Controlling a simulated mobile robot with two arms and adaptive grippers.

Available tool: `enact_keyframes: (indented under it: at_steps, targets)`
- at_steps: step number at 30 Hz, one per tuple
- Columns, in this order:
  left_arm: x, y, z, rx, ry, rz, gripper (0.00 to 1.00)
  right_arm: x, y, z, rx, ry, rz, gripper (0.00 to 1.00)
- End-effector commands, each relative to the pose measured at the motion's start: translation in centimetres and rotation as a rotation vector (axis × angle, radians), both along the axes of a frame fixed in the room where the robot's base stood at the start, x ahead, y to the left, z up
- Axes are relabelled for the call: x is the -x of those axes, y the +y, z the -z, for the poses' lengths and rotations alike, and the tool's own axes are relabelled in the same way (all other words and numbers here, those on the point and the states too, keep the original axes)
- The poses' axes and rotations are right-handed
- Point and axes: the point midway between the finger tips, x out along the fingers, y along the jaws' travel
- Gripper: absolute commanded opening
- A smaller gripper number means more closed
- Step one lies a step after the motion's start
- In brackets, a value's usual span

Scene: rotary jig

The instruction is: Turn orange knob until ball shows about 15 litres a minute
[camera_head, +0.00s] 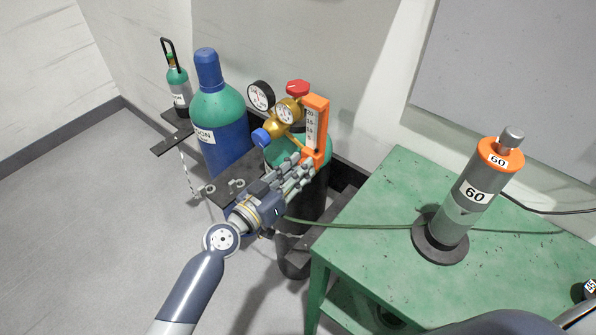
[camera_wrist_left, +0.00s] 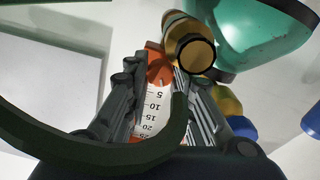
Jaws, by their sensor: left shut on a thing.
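The orange flowmeter (camera_head: 316,112) stands upright beside a brass regulator, its white scale facing me with marks from 5 at the bottom upward. A small dark spot, possibly the ball, shows low in the scale, below the 5 mark. My left gripper (camera_head: 308,168) is at the flowmeter's lower end, its fingers shut around the orange knob, which they mostly hide in the head view. In the left wrist view the orange knob (camera_wrist_left: 158,66) shows between the fingertips, and the scale (camera_wrist_left: 152,107) appears upside down. The ball is not clear there.
A brass regulator (camera_head: 285,110) with two gauges, a red handle and a blue knob sits left of the flowmeter. A blue-green cylinder (camera_head: 222,125) stands further left. A green table (camera_head: 375,225) at right carries a grey cylinder (camera_head: 466,195) marked 60. A green hose crosses the table.

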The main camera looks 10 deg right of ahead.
Motion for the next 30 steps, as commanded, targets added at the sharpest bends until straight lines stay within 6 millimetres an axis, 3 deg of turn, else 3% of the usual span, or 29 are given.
enact_keyframes:
  at_steps: [12,27,28,30]
  targets:
    - [-0.08,0.05,-0.04,0.111,0.14,-0.001,0.0,-0.05,0.01,0.6,0.0,-0.001,0.0,0.43]
    - [-0.1,0.06,-0.09,0.122,0.154,-0.001,0.0,-0.09,0.02,0.61,0.0,-0.001,0.0,0.43]
    - [-0.1,0.06,-0.09,0.122,0.154,-0.001,0.29,-0.09,0.02,0.61,0.0,-0.001,0.0,0.43]
    - [-0.1,0.06,-0.09,0.122,0.154,-0.001,0.43,-0.1,0.02,0.61,0.0,-0.001,0.0,0.43]
